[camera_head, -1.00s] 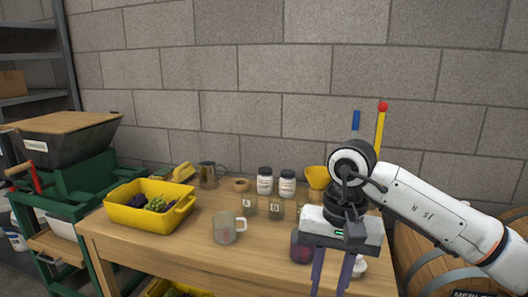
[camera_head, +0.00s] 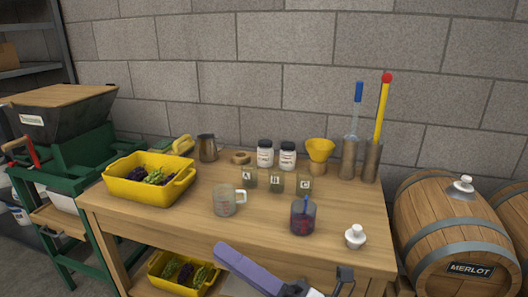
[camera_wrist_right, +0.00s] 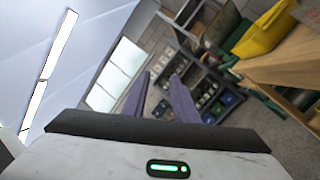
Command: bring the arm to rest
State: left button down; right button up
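My right gripper (camera_head: 222,249) is low at the bottom of the head view, in front of the table's front edge. Its purple fingers point to the left and overlap from this side. In the right wrist view the two fingers (camera_wrist_right: 161,80) stand apart with nothing between them, so it is open and empty. Behind them that view shows the room, with shelves and a window. My left gripper is in neither view.
The wooden table (camera_head: 262,222) holds a yellow grape crate (camera_head: 127,190), a mug (camera_head: 224,204), small jars, a dark-red-filled beaker (camera_head: 303,220) and a white stopper (camera_head: 355,237). A lower crate (camera_head: 158,281) sits beneath. Barrels (camera_head: 440,215) stand right; a green-framed crusher (camera_head: 85,160) stands left.

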jog(key=d+f+m+t+h, duration=0.3)
jog(key=d+f+m+h, duration=0.4)
jog(key=f+m, duration=0.45)
jog(key=d+f+m+t+h, duration=0.3)
jog(key=d+f+m+h, duration=0.6)
jog(key=m, duration=0.4)
jog(key=s+d+f+m+g+h, duration=0.1)
jog(key=s+d+f+m+g, duration=0.2)
jog(key=s+f, duration=0.4)
jog(key=s+d+f+m+g+h, duration=0.1)
jog(key=s+d+f+m+g, duration=0.1)
jog(key=s+f+m, duration=0.4)
notch_tip(320, 180, down, 3)
jog(key=shift+s+d+f+g, duration=0.1)
jog(key=shift+s+d+g, duration=0.4)
jog(key=shift+s, duration=0.55)
jog(key=shift+a, duration=0.1)
